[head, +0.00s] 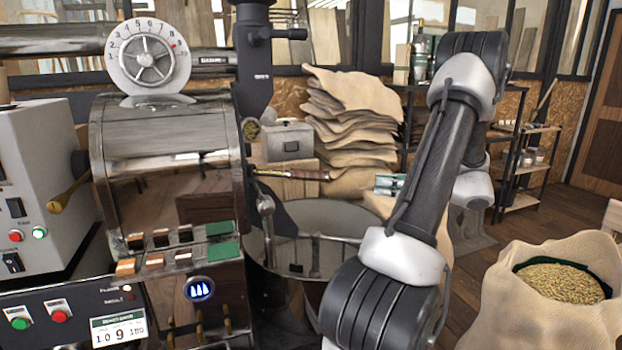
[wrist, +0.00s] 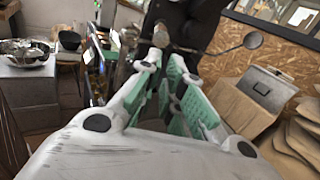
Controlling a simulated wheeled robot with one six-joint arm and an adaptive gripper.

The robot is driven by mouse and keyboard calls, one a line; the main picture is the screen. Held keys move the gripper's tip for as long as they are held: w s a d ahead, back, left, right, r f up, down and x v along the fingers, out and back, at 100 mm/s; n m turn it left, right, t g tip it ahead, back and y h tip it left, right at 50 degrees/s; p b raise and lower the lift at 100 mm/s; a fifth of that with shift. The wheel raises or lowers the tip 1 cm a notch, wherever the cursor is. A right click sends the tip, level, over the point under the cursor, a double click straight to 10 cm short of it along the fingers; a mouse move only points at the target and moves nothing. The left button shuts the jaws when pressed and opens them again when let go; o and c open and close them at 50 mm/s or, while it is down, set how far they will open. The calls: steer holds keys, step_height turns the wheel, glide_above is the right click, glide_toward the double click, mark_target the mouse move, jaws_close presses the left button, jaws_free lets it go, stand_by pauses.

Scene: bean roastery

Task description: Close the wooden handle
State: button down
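A wooden handle (head: 302,174) on a thin rod sticks out to the right from the front of the metal roaster drum (head: 165,150). A second wooden handle (head: 70,192) shows at the drum's left side. The head view does not make clear which one the task means. My gripper (head: 388,185) is to the right of the first handle, apart from it in the picture. In the wrist view my gripper (wrist: 164,60) has its green-padded fingers apart, with nothing held. Past the tips there is a dark machine part (wrist: 185,25) and a thin rod with a round end (wrist: 253,40).
A round cooling pan (head: 330,215) lies below the handle, partly hidden by my arm. Stacked burlap sacks (head: 350,120) and a grey box (head: 288,142) stand behind. An open sack of beans (head: 545,315) stands at the lower right. Shelves (head: 535,165) line the back right, with open floor before them.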

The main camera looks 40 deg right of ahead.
steer(key=s, duration=0.1)
glide_toward(300, 179)
steer(key=shift+w+d+f+m, duration=0.1)
steer(key=shift+d+f+m, duration=0.05)
steer(key=shift+d, duration=0.25)
steer(key=shift+w+d+f+m, duration=0.1)
steer(key=shift+d+f+m, duration=0.05)
steer(key=shift+d, duration=0.2)
steer(key=x, duration=1.1)
